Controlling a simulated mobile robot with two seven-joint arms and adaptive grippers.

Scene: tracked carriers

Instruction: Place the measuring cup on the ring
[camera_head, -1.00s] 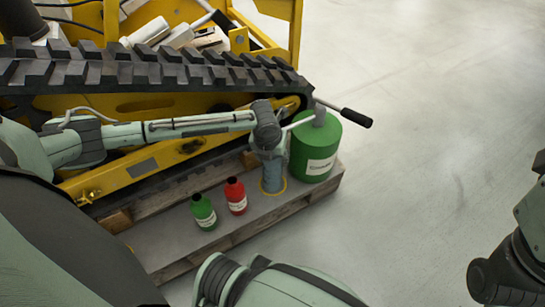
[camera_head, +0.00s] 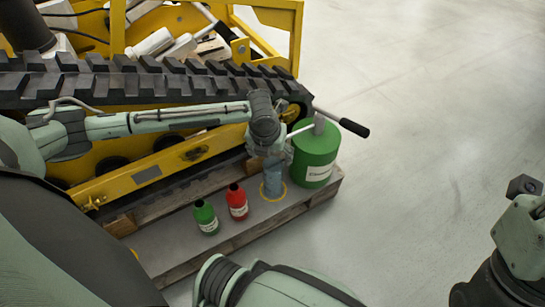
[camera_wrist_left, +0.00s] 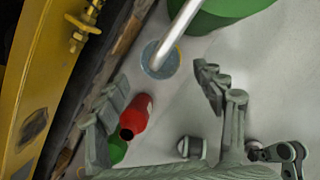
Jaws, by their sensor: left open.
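The measuring cup (camera_head: 273,184), a bluish see-through cylinder, stands upright on the pallet inside the yellow ring (camera_head: 285,194). In the left wrist view the cup (camera_wrist_left: 158,62) appears from above, with a yellow sliver of the ring (camera_wrist_left: 179,48) at its right edge. My left gripper (camera_head: 270,157) is just above the cup, pointing down. In the left wrist view its fingers (camera_wrist_left: 150,100) are spread apart with nothing between them, and the cup lies beyond the fingertips. My right arm is at the right edge of the head view; its gripper does not show.
A green canister (camera_head: 315,155) with a pale lever stands close right of the cup. A red bottle (camera_head: 238,207) and a green bottle (camera_head: 206,219) stand to its left. The yellow tracked carrier (camera_head: 150,172) is behind. Open floor lies right of the pallet (camera_head: 240,238).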

